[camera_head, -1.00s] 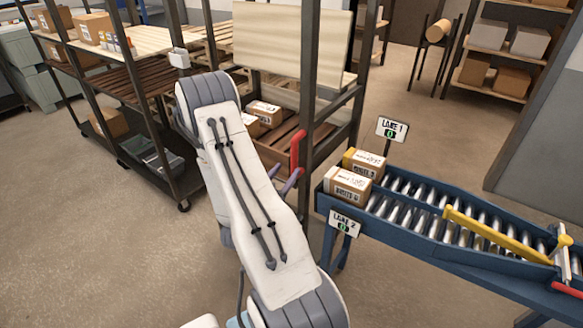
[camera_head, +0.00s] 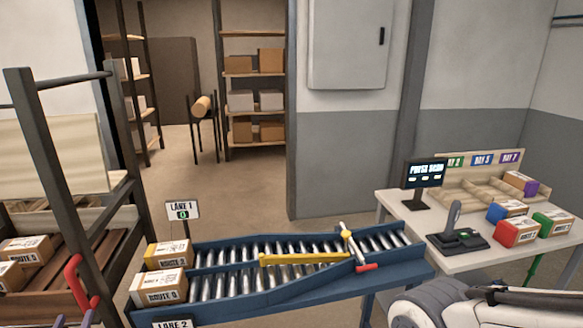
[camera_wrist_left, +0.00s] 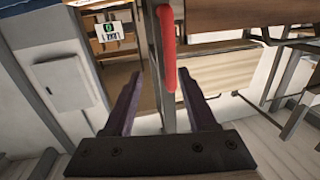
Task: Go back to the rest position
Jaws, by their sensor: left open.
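My left gripper (camera_head: 75,320) shows only as purple fingertips at the bottom left of the head view. In the left wrist view, its two dark purple fingers (camera_wrist_left: 160,100) are spread apart. A red handle (camera_head: 78,285) on the dark rack post stands by the fingertips. In the left wrist view the red handle (camera_wrist_left: 166,50) appears between the open fingers, and I cannot tell whether they touch it. A white arm link of mine is at the lower right of the head view; my right gripper does not show.
The blue roller conveyor (camera_head: 395,273) with a yellow diverter bar (camera_head: 300,258) runs across the front. Two cartons, one marked Route 0 (camera_head: 160,288), sit at its left end. A dark-framed rack (camera_head: 45,170) stands left. A white table (camera_head: 465,262) with a screen and parcels is right.

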